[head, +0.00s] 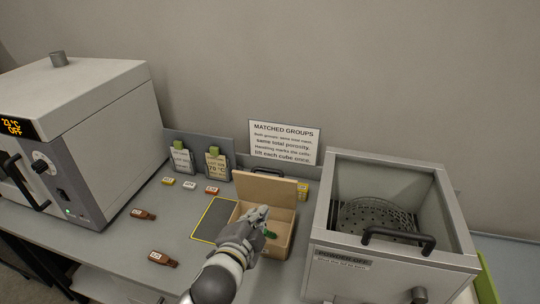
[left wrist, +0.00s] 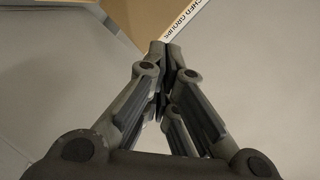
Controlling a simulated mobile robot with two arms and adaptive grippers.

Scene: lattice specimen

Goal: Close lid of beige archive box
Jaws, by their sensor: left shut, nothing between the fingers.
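The beige archive box (head: 283,238) stands open on the bench, in the middle of the head view. Its lid (head: 266,189) is raised at the back, roughly upright. Something small and green (head: 270,234) shows inside the box, partly hidden by my gripper. My left gripper (head: 264,213) is shut and empty, over the box opening and in front of the lid; I cannot tell whether it touches either. In the left wrist view its fingertips (left wrist: 166,48) are together, and a tan surface of the box or lid (left wrist: 75,14) shows at the upper left. My right gripper is not in view.
A grey open-topped chamber (head: 390,262) with a black handle stands close to the box's right. An oven (head: 85,140) stands at the left. Brown labelled pieces (head: 143,214) lie on the bench, with a yellow-edged dark mat (head: 214,220) left of the box. A sign (head: 284,142) stands behind.

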